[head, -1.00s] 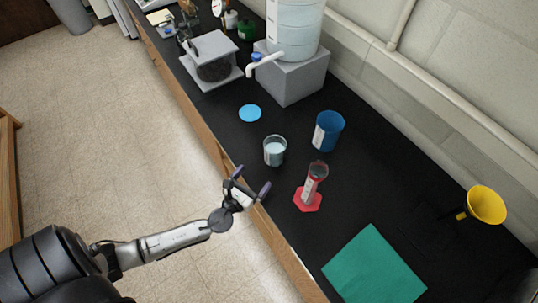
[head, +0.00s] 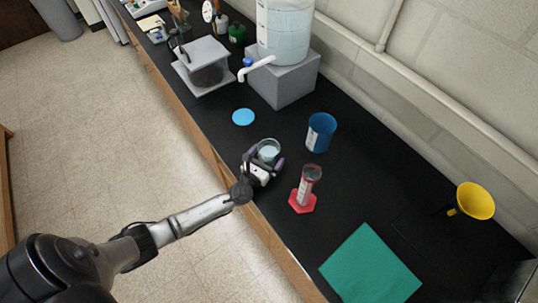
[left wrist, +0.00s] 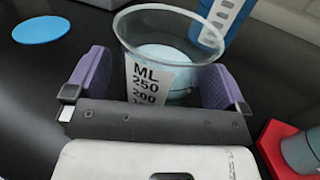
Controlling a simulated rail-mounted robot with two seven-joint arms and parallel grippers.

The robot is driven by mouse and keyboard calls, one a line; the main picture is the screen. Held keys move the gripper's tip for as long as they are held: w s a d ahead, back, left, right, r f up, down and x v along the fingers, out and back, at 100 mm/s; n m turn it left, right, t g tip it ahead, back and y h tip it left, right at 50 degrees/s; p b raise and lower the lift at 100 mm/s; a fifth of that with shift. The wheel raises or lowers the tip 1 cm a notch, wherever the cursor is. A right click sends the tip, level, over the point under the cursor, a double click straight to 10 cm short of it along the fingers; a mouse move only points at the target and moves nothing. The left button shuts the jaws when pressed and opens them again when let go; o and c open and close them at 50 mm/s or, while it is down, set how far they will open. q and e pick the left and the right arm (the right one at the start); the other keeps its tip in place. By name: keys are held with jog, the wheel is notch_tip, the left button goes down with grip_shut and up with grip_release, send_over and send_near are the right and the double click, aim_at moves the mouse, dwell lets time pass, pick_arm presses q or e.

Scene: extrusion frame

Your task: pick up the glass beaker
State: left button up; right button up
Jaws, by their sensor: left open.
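The glass beaker (head: 268,150) stands on the black bench, clear, with pale liquid inside. In the left wrist view the beaker (left wrist: 160,70) shows ML 250 and 200 markings on its front. My left gripper (head: 263,164) is at the beaker, with its purple-padded fingers open. In the wrist view the fingers (left wrist: 157,85) are at the beaker's left and right sides, with the beaker between them. A small gap shows at the left finger; contact at the right one is unclear. The beaker's lower part is hidden by the gripper.
A red-based cylinder (head: 305,190) stands close to the right of the gripper. A blue cup (head: 321,132) is behind the beaker, and a flat blue disc (head: 243,117) lies to the left. A green mat (head: 370,268) and yellow funnel (head: 474,201) are farther right.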

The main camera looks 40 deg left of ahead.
pick_arm(q)
jog(key=shift+w, duration=0.4)
jog(key=shift+c, duration=0.4)
jog(key=c, duration=0.9)
